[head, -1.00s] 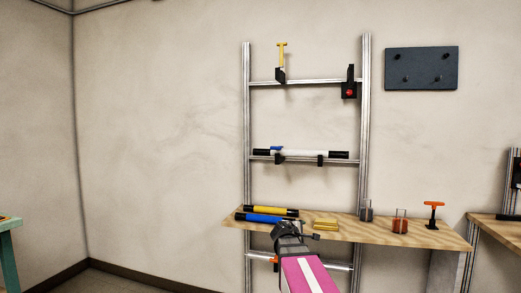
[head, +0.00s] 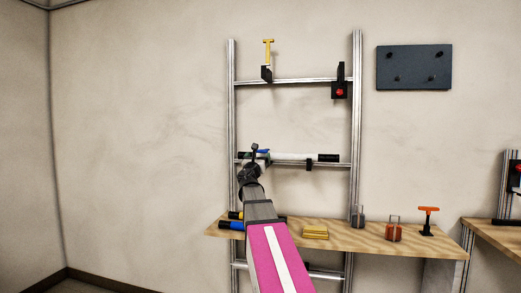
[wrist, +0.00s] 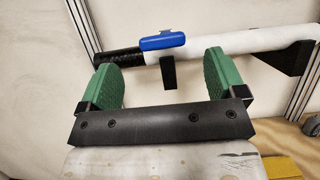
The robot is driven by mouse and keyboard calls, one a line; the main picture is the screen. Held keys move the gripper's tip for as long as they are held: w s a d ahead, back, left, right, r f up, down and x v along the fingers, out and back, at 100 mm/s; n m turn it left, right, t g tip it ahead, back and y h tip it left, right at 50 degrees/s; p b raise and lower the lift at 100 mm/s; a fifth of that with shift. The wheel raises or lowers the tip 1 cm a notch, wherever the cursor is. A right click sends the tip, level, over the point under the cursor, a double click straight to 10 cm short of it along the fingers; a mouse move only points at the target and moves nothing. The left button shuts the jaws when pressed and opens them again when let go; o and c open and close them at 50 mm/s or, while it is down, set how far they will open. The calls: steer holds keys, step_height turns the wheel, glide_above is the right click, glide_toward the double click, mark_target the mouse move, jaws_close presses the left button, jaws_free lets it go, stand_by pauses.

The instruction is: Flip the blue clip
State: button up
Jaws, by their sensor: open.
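The blue clip (wrist: 162,41) lies across the top of a white tube (wrist: 220,41) with black ends. In the head view the clip (head: 263,151) shows as a small blue spot near the tube's left end. The tube (head: 295,156) rests on black brackets on the frame's middle rail. My gripper (wrist: 160,80) has its two green fingers wide apart, with nothing between them. In the wrist view the clip lies beyond the fingertips, roughly centred between them. In the head view my gripper (head: 255,158) covers the tube's left end.
A wooden shelf (head: 345,234) below holds a blue tube (head: 231,225), yellow blocks (head: 315,232), two cups and an orange-handled tool (head: 428,220). Metal uprights (head: 232,120) stand on both sides.

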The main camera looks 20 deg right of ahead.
steer(key=x, duration=0.9)
steer(key=shift+w+d, duration=0.15)
steer(key=shift+d, duration=0.05)
steer(key=shift+c, duration=0.3)
steer(key=c, duration=1.2)
steer(key=shift+r, duration=0.1)
